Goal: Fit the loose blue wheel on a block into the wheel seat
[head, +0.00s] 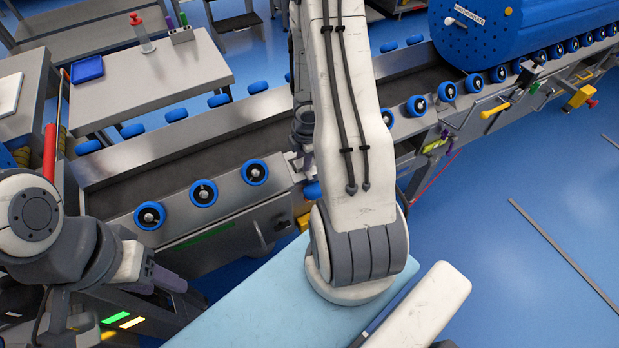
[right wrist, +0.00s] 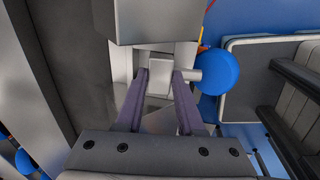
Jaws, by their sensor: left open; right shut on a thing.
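The loose blue wheel (right wrist: 217,72) shows in the right wrist view just right of my right gripper (right wrist: 161,78). A short metal stub joins it to a light grey piece between the purple fingers, which are shut on that piece. In the head view a blue wheel (head: 312,190) shows partly behind my right arm, beside the trough's near wall; the right gripper's fingers are mostly hidden there. My left gripper (head: 168,281) is open and empty at the lower left, in front of the trough. The wheel seat and the block are hidden or cannot be made out.
A long metal trough (head: 110,200) carries several blue wheels along its near wall, including one left of my arm (head: 256,172). A large blue tub (head: 480,35) rests on it at the upper right. A side table (head: 195,65) stands behind. The right floor is mostly clear.

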